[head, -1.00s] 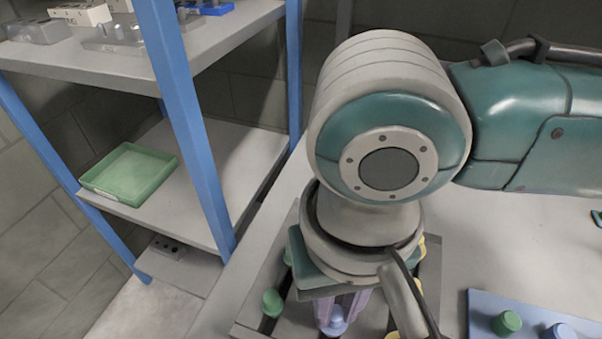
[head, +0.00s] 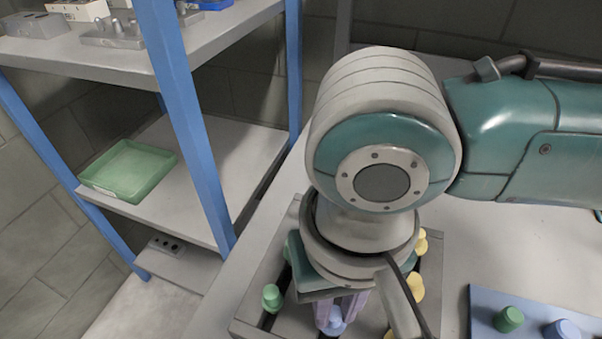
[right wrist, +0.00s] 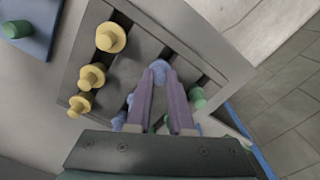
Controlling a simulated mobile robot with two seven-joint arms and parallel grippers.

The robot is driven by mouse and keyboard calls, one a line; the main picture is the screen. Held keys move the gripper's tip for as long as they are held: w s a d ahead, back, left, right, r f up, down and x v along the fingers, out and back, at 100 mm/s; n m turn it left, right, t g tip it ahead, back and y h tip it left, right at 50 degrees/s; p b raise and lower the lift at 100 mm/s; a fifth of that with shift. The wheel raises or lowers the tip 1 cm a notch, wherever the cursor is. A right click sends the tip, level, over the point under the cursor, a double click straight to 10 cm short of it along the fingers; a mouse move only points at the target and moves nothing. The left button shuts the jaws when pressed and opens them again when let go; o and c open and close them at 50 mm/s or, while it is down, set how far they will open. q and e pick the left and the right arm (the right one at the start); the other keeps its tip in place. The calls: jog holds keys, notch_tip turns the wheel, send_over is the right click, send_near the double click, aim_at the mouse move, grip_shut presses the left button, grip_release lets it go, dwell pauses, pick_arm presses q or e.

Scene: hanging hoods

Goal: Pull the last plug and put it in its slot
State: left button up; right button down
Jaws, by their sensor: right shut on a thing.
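My right gripper (right wrist: 160,80) points down over the grey slotted rack, its purple fingers shut on a blue plug (right wrist: 158,66). The blue plug also shows in the head view (head: 333,322), at the fingertips above the rack's middle slot. I cannot tell whether its foot is fully seated. The grey rack (head: 250,318) has dark parallel slots. Yellow plugs (right wrist: 92,76) stand in one outer slot and green plugs (right wrist: 198,97) in the other. More blue (right wrist: 118,122) shows beside the fingers, partly hidden. My left gripper is not in view.
A blue board (head: 484,308) at the lower right holds a green plug (head: 508,319) and a blue plug (head: 562,330). A shelf with blue posts (head: 190,130) stands left of the table, bearing a green tray (head: 128,170).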

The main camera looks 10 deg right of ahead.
jog(key=c, duration=0.7)
grip_release()
jog(key=s+a+r+n+t+y+p, duration=0.1)
jog(key=a+r+y+p, duration=0.1)
jog(key=r, duration=0.4)
jog(key=s+a+r+n+t+y+p, duration=0.1)
jog(key=s+a+r+n+y+p, duration=0.1)
jog(key=r, duration=0.3)
jog(key=s+d+t+h+p, duration=0.2)
jog(key=s+d+h, duration=0.25)
jog(key=d, duration=0.95)
jog(key=shift+y, duration=0.35)
jog(key=r+p, duration=2.4)
jog(key=p, duration=0.1)
jog(key=r+p, duration=1.2)
jog(key=r, duration=0.1)
jog(key=shift+s+d+p, duration=0.25)
jog(key=shift+p, duration=0.05)
